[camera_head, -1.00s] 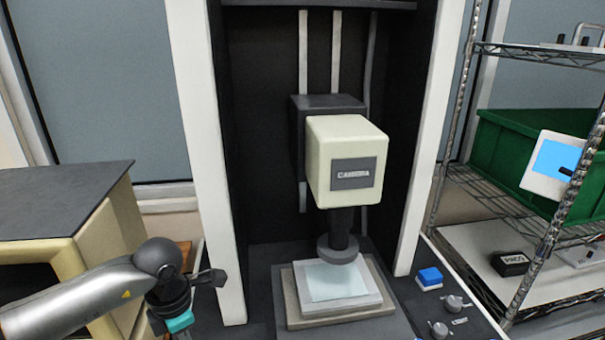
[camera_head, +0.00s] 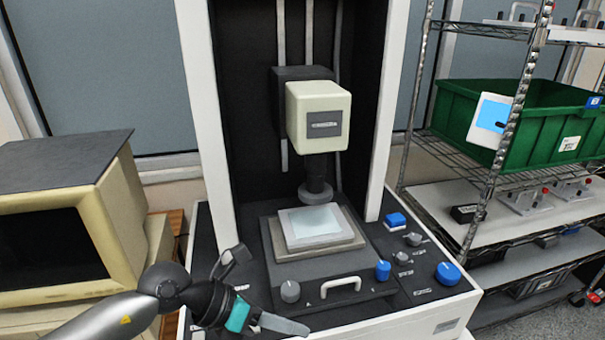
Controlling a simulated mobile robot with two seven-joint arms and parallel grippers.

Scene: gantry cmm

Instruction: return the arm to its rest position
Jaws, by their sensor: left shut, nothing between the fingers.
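My left arm comes in from the lower left. My left gripper (camera_head: 285,325) is shut and empty, its fingers pointing right in front of the lower front of the measuring machine (camera_head: 189,95). It is apart from the stage plate (camera_head: 313,223), which sits under the cream camera head (camera_head: 318,100) and its dark lens. The gripper overlaps the left part of the machine's front panel in the picture, below a grey knob (camera_head: 290,291). My right gripper is not in view.
An old cream monitor (camera_head: 128,195) stands at the left, close to my left arm. A wire shelf (camera_head: 478,185) with a green bin (camera_head: 455,110) and a white tablet (camera_head: 490,119) stands at the right. The machine's front carries a white handle (camera_head: 341,284) and blue knobs (camera_head: 448,273).

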